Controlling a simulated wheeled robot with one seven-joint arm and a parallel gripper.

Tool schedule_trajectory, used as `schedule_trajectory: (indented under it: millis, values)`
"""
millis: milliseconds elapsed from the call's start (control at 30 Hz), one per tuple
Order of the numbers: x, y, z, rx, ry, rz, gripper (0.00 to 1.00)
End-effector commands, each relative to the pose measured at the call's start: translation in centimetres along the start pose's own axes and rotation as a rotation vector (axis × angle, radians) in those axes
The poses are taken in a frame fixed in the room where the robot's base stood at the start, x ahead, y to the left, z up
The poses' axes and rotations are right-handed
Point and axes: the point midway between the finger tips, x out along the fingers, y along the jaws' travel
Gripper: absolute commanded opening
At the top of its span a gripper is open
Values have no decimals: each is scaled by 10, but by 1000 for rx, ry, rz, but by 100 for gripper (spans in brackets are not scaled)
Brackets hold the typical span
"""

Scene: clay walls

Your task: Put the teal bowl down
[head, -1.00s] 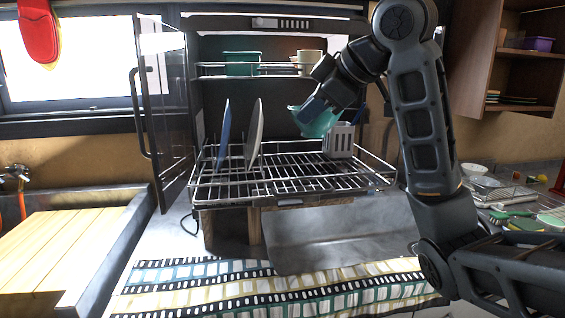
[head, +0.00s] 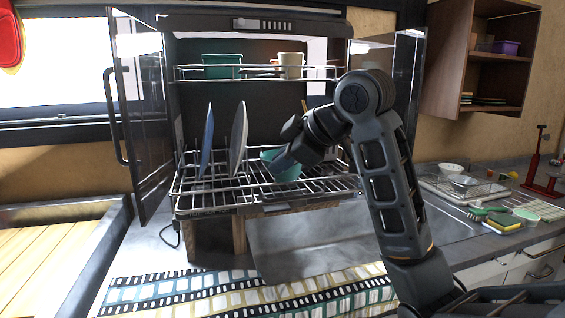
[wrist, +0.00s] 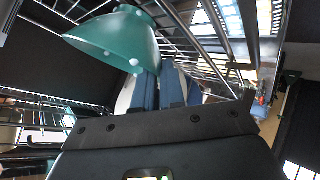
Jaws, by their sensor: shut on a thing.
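The teal bowl (head: 285,174) is at the lower wire rack (head: 240,200) of the open dishwasher, right of the two standing plates. My gripper (head: 283,160) comes in from the right and is shut on the bowl's edge. In the wrist view the bowl (wrist: 112,38) hangs tilted at the tips of my blue-and-grey gripper fingers (wrist: 158,84), with rack wires close by. I cannot tell whether the bowl touches the wires.
A blue plate (head: 207,142) and a pale plate (head: 238,138) stand in the lower rack. The upper rack holds a teal container (head: 221,66) and a cream mug (head: 291,64). The glass door (head: 140,120) stands open at left. The rack's front middle is clear.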

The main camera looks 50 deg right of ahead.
Motion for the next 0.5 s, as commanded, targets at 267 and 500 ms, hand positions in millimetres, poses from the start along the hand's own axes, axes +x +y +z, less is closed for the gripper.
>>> schedule_trajectory:
  millis: [267, 500]
  values:
    - [1, 0, 1, 1, -1, -1, 18]
    - [0, 0, 0, 0, -1, -1, 35]
